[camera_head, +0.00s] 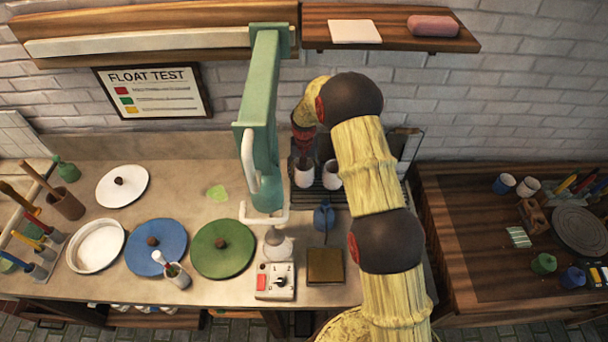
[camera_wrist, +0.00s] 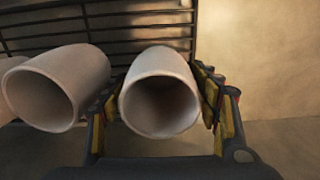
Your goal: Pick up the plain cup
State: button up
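A plain white cup (camera_head: 304,175) stands on the dark rack at the back of the counter. In the wrist view this cup (camera_wrist: 160,88) has its round mouth toward the camera. My gripper (camera_head: 303,142) points down over it in the head view. In the wrist view my gripper (camera_wrist: 160,92) is open, with one finger on each side of the cup, close to its wall; firm contact cannot be made out. A second white cup (camera_head: 333,174) stands just right of it in the head view, and at left in the wrist view (camera_wrist: 58,88).
The dark wire rack (camera_head: 328,198) lies under the cups. A tall green press-like stand (camera_head: 262,110) rises close to the left of my gripper. A blue jug (camera_head: 324,216) is in front.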

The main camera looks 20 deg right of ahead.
jog(key=c, duration=0.9)
jog(key=shift+r, duration=0.15)
